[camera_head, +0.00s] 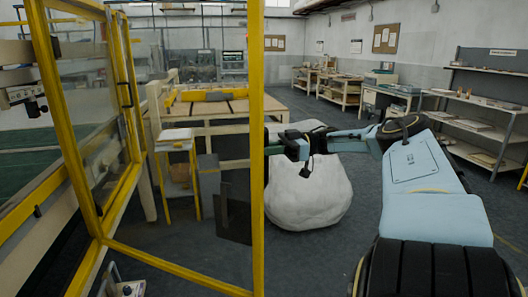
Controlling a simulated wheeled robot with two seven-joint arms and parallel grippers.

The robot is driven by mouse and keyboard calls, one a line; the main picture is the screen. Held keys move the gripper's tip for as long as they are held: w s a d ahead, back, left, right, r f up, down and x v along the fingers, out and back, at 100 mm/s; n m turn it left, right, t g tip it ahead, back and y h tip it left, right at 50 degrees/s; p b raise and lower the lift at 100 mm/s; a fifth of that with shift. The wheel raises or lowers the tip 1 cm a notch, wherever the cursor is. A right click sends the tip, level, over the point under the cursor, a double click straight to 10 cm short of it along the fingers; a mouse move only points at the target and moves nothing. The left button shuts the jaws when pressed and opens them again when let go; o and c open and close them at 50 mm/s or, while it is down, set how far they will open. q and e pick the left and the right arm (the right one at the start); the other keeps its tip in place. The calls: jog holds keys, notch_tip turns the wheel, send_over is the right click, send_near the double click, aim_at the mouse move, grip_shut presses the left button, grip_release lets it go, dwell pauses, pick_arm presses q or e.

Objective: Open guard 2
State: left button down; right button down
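A yellow-framed guard panel with clear glazing stands swung out from the machine on the left. Its tall yellow upright (257,130) crosses the middle of the view and its bottom rail (175,268) slopes down toward me. No number is readable on it, so I cannot tell if this is guard 2. My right arm reaches in from the right, and its dark gripper (291,147) is beside the upright. The fingers are too small and dark to show whether they are open, or whether they touch the frame. My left gripper is not in view.
Another yellow frame (62,110) and the machine's green bed (25,155) are at left. A wooden table (225,130) stands behind. Shelves (480,120) line the right wall.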

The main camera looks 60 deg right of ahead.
jog(key=shift+r, duration=0.1)
jog(key=c, duration=1.5)
grip_release()
jog(key=shift+s+a, duration=0.1)
jog(key=shift+o, duration=0.2)
